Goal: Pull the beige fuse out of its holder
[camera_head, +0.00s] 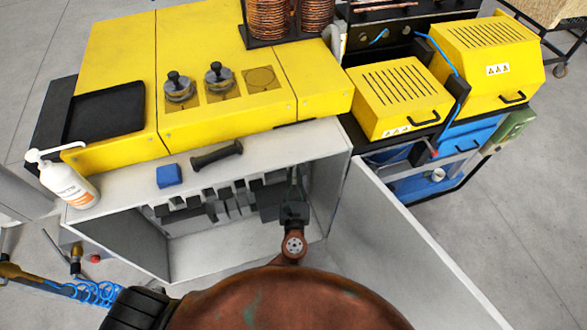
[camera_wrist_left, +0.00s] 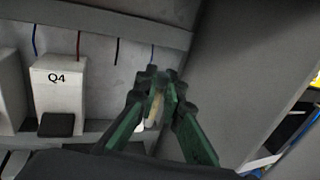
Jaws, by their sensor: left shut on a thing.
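My left gripper (camera_head: 293,182) reaches into the open white cabinet (camera_head: 345,140), near the right end of its row of grey parts. In the left wrist view its green fingers (camera_wrist_left: 158,82) are shut on the beige fuse (camera_wrist_left: 154,108), a small pale piece showing between them. The fuse cannot be made out in the head view. The fingers hide most of the fuse and its holder, so I cannot tell whether the fuse still sits in the holder. My right gripper is not in view.
A white block marked Q4 (camera_wrist_left: 58,92) stands left of the fingers. The open cabinet door (camera_head: 415,255) is close on the right. A blue block (camera_head: 169,176), a black handle-like tool (camera_head: 217,154) and a white bottle (camera_head: 70,185) are on the cabinet top.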

